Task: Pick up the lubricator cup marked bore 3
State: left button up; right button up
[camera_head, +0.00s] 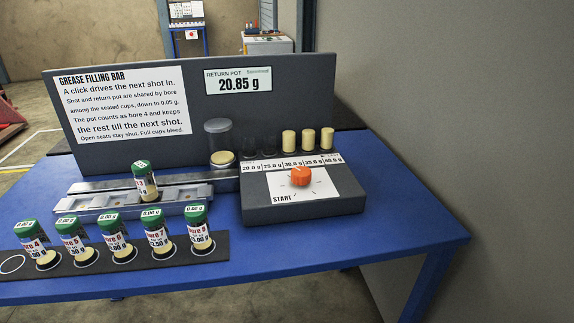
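One small clear cup with a green lid (144,182) stands on the metal filling bar (105,205). Its label is too small to read, so I cannot tell its bore number. Several similar cups stand in the dark front rack (215,245). No cup in the front rack visibly reads bore 3. A white ring (12,264) at the rack's left end is empty. Neither gripper is in view.
A grey panel (310,110) at the back shows "RETURN POT 20.85 g" on a display (238,81). A clear pot (219,138) stands before it. A box with an orange dial (300,176) stands right of the bar. The blue table (400,225) is clear at right.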

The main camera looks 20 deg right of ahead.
aim_at(144, 175)
jog(key=z, duration=0.25)
jog(key=k, duration=0.25)
jog(key=u, duration=0.55)
jog(key=i, duration=0.7)
jog(key=z, duration=2.2)
jog(key=k, duration=0.8)
jog(key=u, duration=1.45)
jog(key=i, duration=0.5)
